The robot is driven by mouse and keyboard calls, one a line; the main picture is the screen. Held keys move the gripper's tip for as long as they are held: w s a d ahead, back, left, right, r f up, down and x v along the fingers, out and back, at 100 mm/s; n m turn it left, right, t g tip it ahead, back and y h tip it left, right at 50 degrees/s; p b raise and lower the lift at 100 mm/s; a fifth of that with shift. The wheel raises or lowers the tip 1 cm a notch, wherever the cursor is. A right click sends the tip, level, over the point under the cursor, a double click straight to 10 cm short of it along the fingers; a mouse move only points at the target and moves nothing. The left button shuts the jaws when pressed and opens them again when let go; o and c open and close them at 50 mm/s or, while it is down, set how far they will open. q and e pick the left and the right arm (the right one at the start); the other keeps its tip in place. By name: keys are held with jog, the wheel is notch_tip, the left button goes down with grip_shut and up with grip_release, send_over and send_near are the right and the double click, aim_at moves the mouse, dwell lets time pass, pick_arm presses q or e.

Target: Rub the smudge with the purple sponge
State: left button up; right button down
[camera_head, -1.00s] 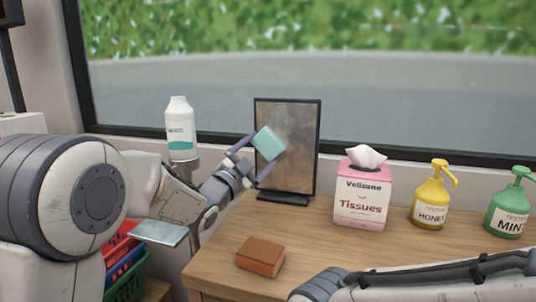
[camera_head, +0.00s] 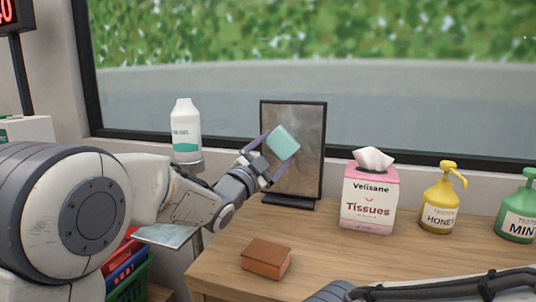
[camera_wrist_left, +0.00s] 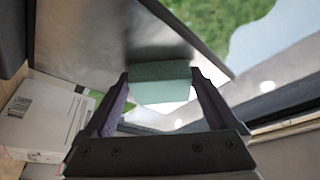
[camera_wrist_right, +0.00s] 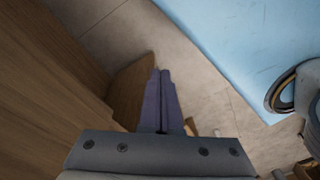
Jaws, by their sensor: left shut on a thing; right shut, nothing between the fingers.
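No purple sponge shows; the block in my left gripper is mint green. My left gripper (camera_head: 281,148) is shut on this mint-green sponge (camera_head: 284,142), held tilted at the front of a dark-framed upright panel (camera_head: 308,180). In the left wrist view the sponge (camera_wrist_left: 160,82) sits between the purple fingers, against or very near the panel face (camera_wrist_left: 95,40); I cannot tell if it touches. The panel is cloudy grey-brown, with a paler blur around the sponge; the smudge's edges are unclear. My right gripper (camera_wrist_right: 160,98) is shut and empty above the floor.
A brown block (camera_head: 266,256) lies on the wooden counter (camera_head: 330,255). A tissue box (camera_head: 368,205), a yellow honey pump bottle (camera_head: 440,203) and a green mint one (camera_head: 518,212) stand right of the panel. A white bottle (camera_head: 185,130) stands left, behind my left arm.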

aim_at(289, 151)
pick_arm(q)
jog(key=d+b, duration=0.1)
jog(key=s+d, duration=0.1)
jog(key=d, duration=0.1)
jog(key=shift+d+f+b, duration=0.15)
jog(key=shift+f+b, duration=0.05)
jog(key=shift+b, duration=0.15)
jog(key=shift+s+d+r+b, duration=0.15)
jog(key=shift+d+b, duration=0.15)
jog(key=shift+d, duration=0.25)
jog(key=shift+s+d+f+b, duration=0.1)
jog(key=shift+s+d+b, duration=0.15)
jog(key=shift+d, duration=0.3)
jog(key=shift+s+d+r+b, duration=0.1)
jog(key=shift+d+b, duration=0.25)
jog(key=shift+d, duration=0.2)
jog(key=shift+b, duration=0.35)
jog(key=shift+w+a, duration=0.2)
jog(key=shift+a, duration=0.65)
jog(key=shift+w+a, duration=0.2)
jog(key=shift+a, duration=0.65)
jog(key=w+a, duration=0.2)
jog(key=a, duration=0.4)
jog(key=shift+w+a, duration=0.15)
